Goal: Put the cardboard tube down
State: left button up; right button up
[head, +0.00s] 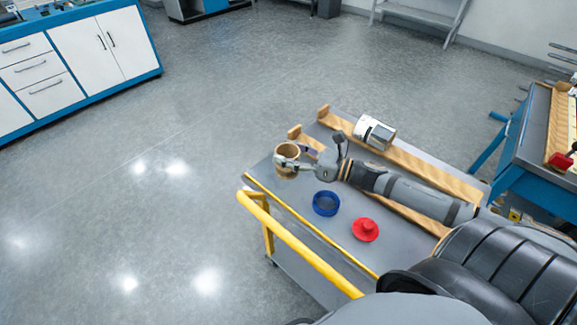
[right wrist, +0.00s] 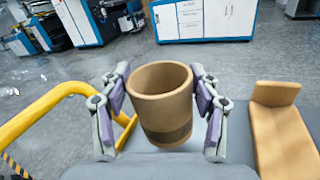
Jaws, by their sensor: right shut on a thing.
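The cardboard tube (head: 286,160) is short, brown and open at the top. It is upright at the far left end of the grey cart top (head: 262,171). My right gripper (head: 290,159) is shut on it, and the right wrist view shows the tube (right wrist: 163,108) between the purple finger pads (right wrist: 163,103). A darker band runs around its lower part. Whether its base touches the cart top I cannot tell. My left gripper is not in view.
A blue ring (head: 326,204) and a red cap (head: 365,231) lie on the cart near its yellow handle (head: 300,249). A blue-framed table (head: 524,145) stands at right.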

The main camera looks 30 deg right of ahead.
jog(key=f+b, duration=0.3)
jog(key=f, duration=0.1)
jog(key=shift+w+b, duration=0.2)
jog(key=shift+b, duration=0.15)
jog(key=shift+d+r, duration=0.1)
jog(key=shift+r, duration=0.1)
jog(key=shift+f, duration=0.15)
jog(key=o, duration=1.4)
